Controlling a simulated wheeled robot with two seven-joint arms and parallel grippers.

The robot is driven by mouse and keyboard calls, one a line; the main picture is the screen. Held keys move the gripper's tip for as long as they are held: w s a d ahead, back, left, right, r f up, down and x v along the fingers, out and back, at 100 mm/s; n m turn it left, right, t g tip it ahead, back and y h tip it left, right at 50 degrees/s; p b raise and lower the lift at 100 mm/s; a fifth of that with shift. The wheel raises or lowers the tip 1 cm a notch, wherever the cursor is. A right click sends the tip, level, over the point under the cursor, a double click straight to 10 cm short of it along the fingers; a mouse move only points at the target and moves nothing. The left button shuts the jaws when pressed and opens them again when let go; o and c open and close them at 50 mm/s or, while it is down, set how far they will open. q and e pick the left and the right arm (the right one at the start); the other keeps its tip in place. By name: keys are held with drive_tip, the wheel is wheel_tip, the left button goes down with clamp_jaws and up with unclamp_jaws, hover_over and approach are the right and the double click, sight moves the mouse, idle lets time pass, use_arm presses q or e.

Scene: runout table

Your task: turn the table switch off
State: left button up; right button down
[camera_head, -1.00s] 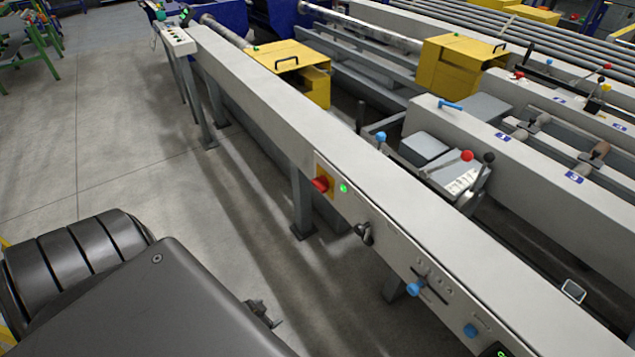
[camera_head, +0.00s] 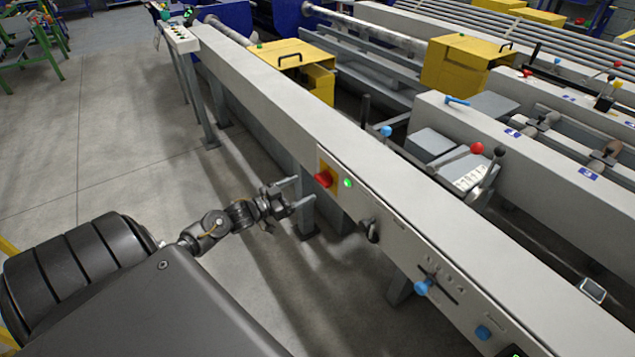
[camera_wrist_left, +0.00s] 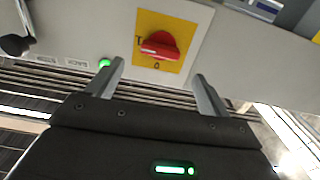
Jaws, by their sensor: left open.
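The table switch is a red rotary knob (camera_head: 323,179) on a yellow plate, on the side face of the long grey table (camera_head: 270,90). A green lamp (camera_head: 348,183) glows beside it. My left gripper (camera_head: 300,192) is open and empty in front of the switch, a little short of it. In the left wrist view the red knob (camera_wrist_left: 160,44) shows beyond and between the two open fingers (camera_wrist_left: 157,83), not touching them. Its grip bar lies roughly sideways, with an "I" mark at its left and an "O" mark below. My right gripper is not in view.
A black handle (camera_head: 368,230) and blue knobs (camera_head: 423,287) sit along the same panel to the right. A control box (camera_head: 181,38) stands at the table's far end.

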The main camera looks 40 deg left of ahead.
sight(319, 181)
use_arm(q)
drive_tip(key=x, duration=0.7)
drive_tip(key=shift+w, duration=0.1)
drive_tip(key=shift+c, duration=0.4)
